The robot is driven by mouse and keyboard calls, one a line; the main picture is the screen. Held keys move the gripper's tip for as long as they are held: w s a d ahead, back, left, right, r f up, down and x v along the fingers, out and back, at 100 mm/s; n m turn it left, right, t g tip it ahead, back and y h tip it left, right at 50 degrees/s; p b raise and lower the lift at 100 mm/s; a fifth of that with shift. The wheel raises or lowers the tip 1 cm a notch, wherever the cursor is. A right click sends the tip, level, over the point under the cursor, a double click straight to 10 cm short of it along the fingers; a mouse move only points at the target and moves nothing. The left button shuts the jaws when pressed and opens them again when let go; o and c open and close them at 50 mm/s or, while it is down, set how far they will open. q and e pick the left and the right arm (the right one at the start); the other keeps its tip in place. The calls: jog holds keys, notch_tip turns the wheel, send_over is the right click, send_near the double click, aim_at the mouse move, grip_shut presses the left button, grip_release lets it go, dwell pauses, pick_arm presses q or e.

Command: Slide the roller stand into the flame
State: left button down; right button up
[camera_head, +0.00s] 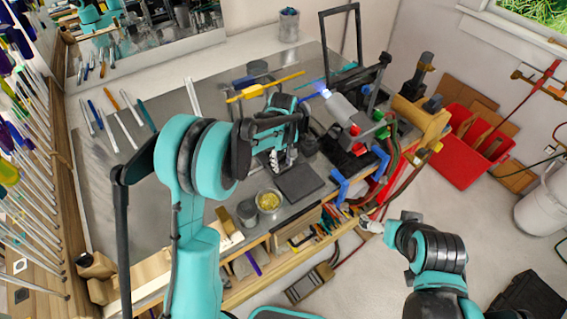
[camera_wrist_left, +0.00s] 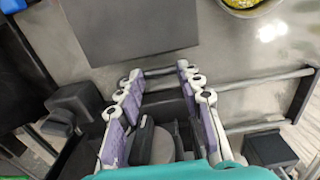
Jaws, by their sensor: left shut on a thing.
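My left gripper (camera_head: 281,162) is over the bench, just behind a dark square pad. In the left wrist view its two pale, purple-padded fingers (camera_wrist_left: 163,72) straddle a black part of what looks like the roller stand (camera_wrist_left: 303,96), a dark frame with metal rails running right. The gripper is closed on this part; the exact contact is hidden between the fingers. In the head view my arm covers most of the stand. The torch (camera_head: 342,108) is a grey cylinder with a blue flame (camera_head: 323,92) at its left end. My right gripper (camera_head: 370,226) hangs past the bench's front edge, small and unclear.
The dark pad (camera_head: 300,182) and a bowl of yellow bits (camera_head: 268,203) lie in front of my left gripper. A yellow tool (camera_head: 264,89) lies behind it. Hoses and blue brackets (camera_head: 341,186) crowd the bench's right side. Red bins (camera_head: 466,150) stand on the floor.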

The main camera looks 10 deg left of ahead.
pick_arm(q)
jog(key=shift+s+d+f, duration=0.15)
jog(key=shift+d+f, duration=0.1)
jog(key=shift+f, duration=0.2)
jog(key=c, duration=1)
grip_release()
jog(key=o, duration=1)
jog(key=shift+w+a+f, duration=0.1)
jog(key=shift+w+f, duration=0.15)
jog(key=shift+w, duration=0.3)
jog(key=shift+s+r, duration=0.3)
jog(key=shift+w+a+r, duration=0.1)
jog(key=shift+w+r, duration=0.05)
notch_tip(320, 180, up, 12)
jog(key=shift+f, duration=0.15)
jog(key=shift+c, duration=0.5)
